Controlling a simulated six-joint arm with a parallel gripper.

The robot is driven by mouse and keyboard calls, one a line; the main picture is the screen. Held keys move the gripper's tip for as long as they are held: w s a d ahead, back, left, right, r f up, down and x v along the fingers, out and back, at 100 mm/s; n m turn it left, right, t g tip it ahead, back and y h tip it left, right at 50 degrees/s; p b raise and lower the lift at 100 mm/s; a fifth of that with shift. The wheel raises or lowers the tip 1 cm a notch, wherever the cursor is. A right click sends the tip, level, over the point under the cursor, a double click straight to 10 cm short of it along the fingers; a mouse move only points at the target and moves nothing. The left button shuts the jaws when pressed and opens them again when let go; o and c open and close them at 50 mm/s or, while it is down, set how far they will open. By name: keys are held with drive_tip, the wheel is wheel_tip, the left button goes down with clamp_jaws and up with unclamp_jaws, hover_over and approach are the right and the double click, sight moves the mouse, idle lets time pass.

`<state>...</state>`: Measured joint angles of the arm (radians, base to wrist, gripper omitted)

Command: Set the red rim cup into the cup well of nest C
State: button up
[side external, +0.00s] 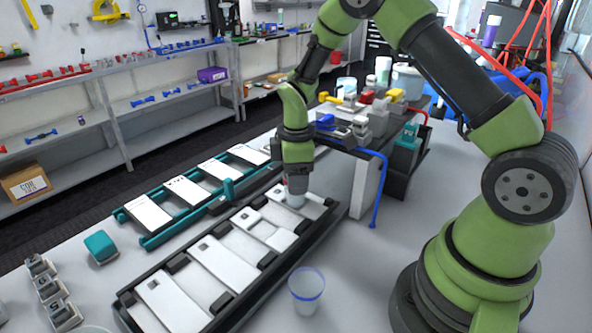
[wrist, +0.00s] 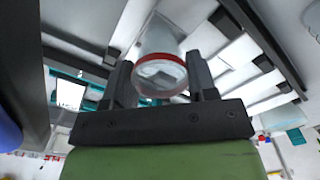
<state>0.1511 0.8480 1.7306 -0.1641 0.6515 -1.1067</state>
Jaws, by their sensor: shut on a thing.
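My gripper (side external: 297,186) points down over the far end of the black rack (side external: 318,232). In the wrist view my gripper (wrist: 160,85) has its two dark fingers on either side of the red rim cup (wrist: 162,72), shut on it near the rim. The cup is clear-walled, and its red rim faces the wrist camera. In the side view the cup (side external: 296,200) is a small pale shape below the fingers. I cannot tell whether its base touches the rack. The rack holds several white plates with dark blocks between them. No letter marking nest C is readable.
A blue-rimmed clear cup (side external: 306,283) stands on the table in front of the rack. A teal rack (side external: 150,242) with white plates lies alongside. A teal block (side external: 100,246) and grey parts (side external: 50,290) are at left. Machinery with a blue hose (side external: 380,190) stands close on the right.

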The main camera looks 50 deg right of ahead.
drive_tip(key=o, duration=1.3)
drive_tip(key=shift+r, duration=3.95)
drive_tip(key=shift+r, duration=0.1)
drive_tip(key=s+a+r+m+t, duration=0.45)
drive_tip(key=s+r+m, duration=0.3)
drive_tip(key=r, duration=0.55)
drive_tip(key=s+a+m+t, duration=0.1)
drive_tip(key=s, duration=0.3)
drive_tip(key=s+a+r+m+y, duration=0.1)
drive_tip(key=s+m, duration=0.1)
drive_tip(key=s, duration=0.1)
drive_tip(key=s+a+r+m+t+y, duration=0.1)
drive_tip(key=s+m, duration=0.1)
drive_tip(key=s, duration=0.2)
drive_tip(key=shift+s+a+r+m+t, duration=0.1)
drive_tip(key=shift+s+a+m+t, duration=0.15)
drive_tip(key=shift+s+t, duration=0.1)
